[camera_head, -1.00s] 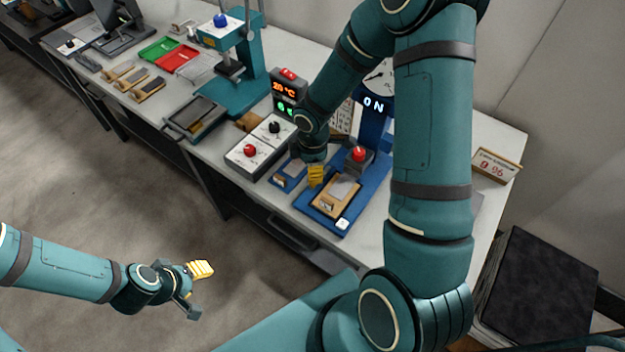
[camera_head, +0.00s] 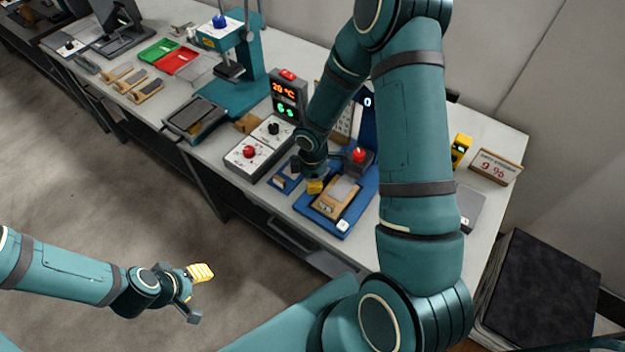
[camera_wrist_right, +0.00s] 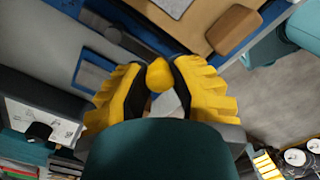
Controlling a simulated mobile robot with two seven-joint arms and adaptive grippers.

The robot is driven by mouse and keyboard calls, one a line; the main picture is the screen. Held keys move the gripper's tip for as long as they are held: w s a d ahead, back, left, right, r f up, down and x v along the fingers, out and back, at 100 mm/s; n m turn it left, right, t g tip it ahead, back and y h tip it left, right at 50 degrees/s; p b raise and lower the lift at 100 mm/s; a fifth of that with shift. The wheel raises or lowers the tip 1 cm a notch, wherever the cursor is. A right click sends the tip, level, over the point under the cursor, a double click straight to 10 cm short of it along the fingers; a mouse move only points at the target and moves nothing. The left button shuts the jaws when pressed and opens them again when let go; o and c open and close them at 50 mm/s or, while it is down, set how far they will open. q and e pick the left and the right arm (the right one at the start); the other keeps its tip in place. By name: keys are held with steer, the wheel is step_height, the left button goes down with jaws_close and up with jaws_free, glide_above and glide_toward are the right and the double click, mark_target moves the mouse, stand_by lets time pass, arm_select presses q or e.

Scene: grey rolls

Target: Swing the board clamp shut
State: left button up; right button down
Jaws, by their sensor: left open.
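The blue base (camera_head: 359,213) lies at the front edge of the bench, with a wooden board (camera_head: 325,207) carrying a grey plate (camera_head: 345,190) on it. A yellow knob (camera_wrist_right: 159,75), apparently the clamp's handle, shows between my right fingers in the right wrist view. My right gripper (camera_wrist_right: 160,72) appears shut on this knob, its fingertips against both sides. In the head view my right gripper (camera_head: 314,185) is at the board's left edge; my arm hides much around it. The clamp's arm is not clear. My left gripper (camera_head: 198,293) is open and empty over the floor.
A control box with a red knob (camera_head: 249,152) stands left of the base. A block with a red button (camera_head: 359,156) stands behind the board. A teal press (camera_head: 236,95) stands further left.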

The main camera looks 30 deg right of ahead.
steer(key=m, duration=0.1)
steer(key=w+m+b, duration=0.1)
steer(key=m+b, duration=0.1)
steer(key=shift+w+a+f+m, duration=0.15)
steer(key=shift+w+a+m, duration=0.05)
steer(key=shift+w+m, duration=0.1)
steer(key=shift+w+m+b, duration=0.35)
steer(key=shift+m+b, duration=0.4)
steer(key=shift+m, duration=0.15)
steer(key=m, duration=0.1)
steer(key=w+m+b, duration=0.1)
steer(key=m, duration=0.1)
steer(key=shift+w+d+m, duration=0.15)
steer(key=shift+w+m, duration=0.15)
steer(key=m, duration=0.1)
steer(key=w+m+b, duration=0.1)
steer(key=m, duration=0.1)
steer(key=shift+w+d, duration=0.15)
steer(key=shift+d, duration=0.25)
steer(key=shift+w+d+m+b, duration=0.15)
steer(key=shift+w+d+m, duration=0.1)
steer(key=shift+m, duration=0.5)
steer(key=shift+w+d+m+b, duration=0.15)
steer(key=shift+d+m, duration=0.05)
steer(key=shift+m, duration=0.55)
steer(key=c, duration=1)
jaws_free()
steer(key=shift+d, duration=0.1)
